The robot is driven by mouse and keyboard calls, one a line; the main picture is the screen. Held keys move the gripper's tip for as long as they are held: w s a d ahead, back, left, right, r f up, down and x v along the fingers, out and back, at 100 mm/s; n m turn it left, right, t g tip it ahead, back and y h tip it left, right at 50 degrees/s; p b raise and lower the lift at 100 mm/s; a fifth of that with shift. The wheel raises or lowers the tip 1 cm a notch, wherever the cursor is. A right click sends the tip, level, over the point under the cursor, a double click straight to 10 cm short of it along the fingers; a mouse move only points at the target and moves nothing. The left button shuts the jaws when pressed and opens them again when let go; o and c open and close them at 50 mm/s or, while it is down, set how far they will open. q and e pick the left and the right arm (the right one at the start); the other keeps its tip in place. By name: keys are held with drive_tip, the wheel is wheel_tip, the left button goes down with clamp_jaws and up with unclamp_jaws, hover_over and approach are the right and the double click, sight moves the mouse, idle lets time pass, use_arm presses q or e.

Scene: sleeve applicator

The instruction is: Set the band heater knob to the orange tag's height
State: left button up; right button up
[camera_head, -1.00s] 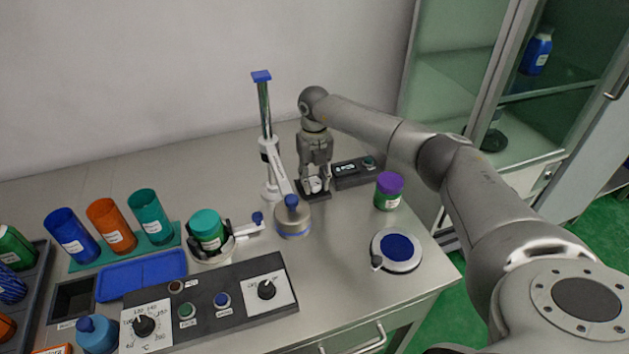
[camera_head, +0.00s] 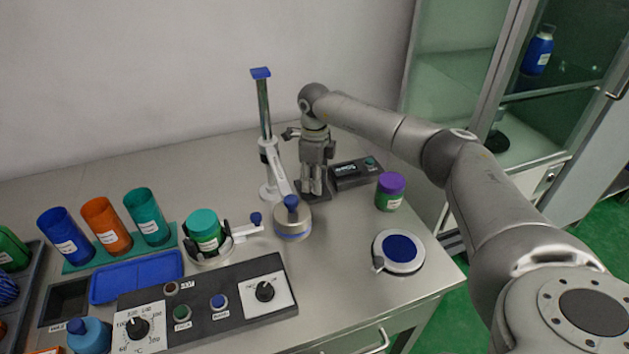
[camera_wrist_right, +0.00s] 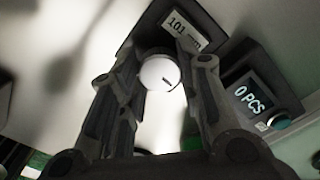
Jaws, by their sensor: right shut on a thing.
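My right gripper (camera_head: 313,188) points down at the back of the bench, by the blue-capped post. In the right wrist view its fingers (camera_wrist_right: 163,68) are closed around a round white knob (camera_wrist_right: 158,75) with a dark pointer mark. The knob sits on a dark base (camera_head: 326,193) whose small label (camera_wrist_right: 183,30) reads "101 mm". In the head view the fingers mostly hide the knob. An orange tube (camera_head: 103,222) with a white tag (camera_head: 113,237) stands in the rack at the left; the tag's writing is too small to read. My left gripper is not in view.
A post with a blue cap (camera_head: 261,73) stands just left of my gripper. A counter box (camera_head: 357,173) showing "0 PCS" is to its right, with a purple-lidded jar (camera_head: 390,191) nearby. A control panel (camera_head: 205,300) with dials spans the front.

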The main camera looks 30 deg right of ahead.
drive_tip(key=shift+n+b, duration=0.4)
drive_tip(key=shift+n, duration=1.9)
drive_tip(key=shift+r, duration=0.1)
drive_tip(key=o, duration=1.1)
drive_tip(key=shift+c, duration=0.2)
wheel_tip(320, 180, up, 12)
